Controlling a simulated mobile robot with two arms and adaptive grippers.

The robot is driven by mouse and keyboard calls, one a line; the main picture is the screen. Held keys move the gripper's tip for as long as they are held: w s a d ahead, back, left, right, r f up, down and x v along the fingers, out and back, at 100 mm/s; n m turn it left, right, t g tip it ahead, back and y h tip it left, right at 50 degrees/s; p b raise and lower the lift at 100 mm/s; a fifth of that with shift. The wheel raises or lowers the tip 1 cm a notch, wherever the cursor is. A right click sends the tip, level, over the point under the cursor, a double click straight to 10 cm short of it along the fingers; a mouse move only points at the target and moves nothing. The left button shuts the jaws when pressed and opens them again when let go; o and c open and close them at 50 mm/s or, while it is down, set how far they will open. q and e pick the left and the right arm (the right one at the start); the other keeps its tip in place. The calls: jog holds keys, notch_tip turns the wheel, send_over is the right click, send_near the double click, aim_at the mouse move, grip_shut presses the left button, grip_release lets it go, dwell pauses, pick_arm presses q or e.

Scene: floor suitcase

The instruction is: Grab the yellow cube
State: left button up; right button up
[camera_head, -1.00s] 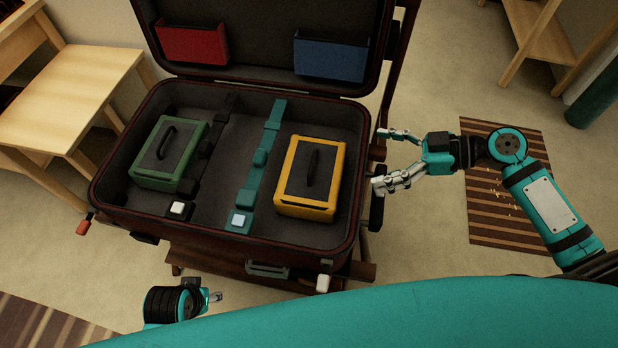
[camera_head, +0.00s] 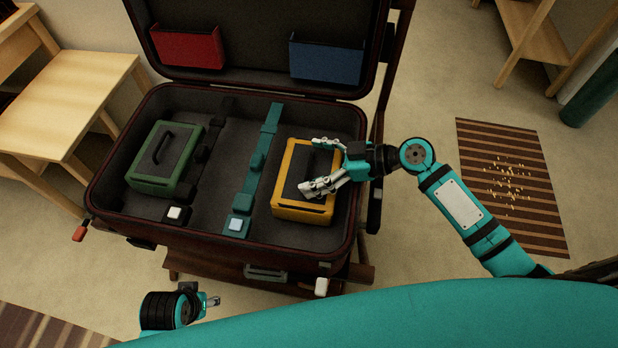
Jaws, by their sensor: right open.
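The yellow cube (camera_head: 289,206) is a boxy yellow case with a dark top panel. It sits in the right part of the open suitcase (camera_head: 205,223). My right gripper (camera_head: 313,166) is open over the right side of the yellow cube, its fingers pointing left across the top. The fingers hide the cube's handle. I cannot tell whether they touch the cube. My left gripper (camera_head: 213,300) is low in the view, in front of the suitcase and away from the cube. Its fingers are too small to read.
A green case (camera_head: 149,184) lies in the suitcase's left part. A teal strap (camera_head: 254,176) runs between the cases. The raised lid holds a red pocket (camera_head: 187,47) and a blue pocket (camera_head: 327,60). A wooden table (camera_head: 62,96) stands left; a striped mat (camera_head: 508,180) lies right.

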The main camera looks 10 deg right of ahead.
jog(key=c, duration=1.4)
jog(key=shift+c, duration=0.7)
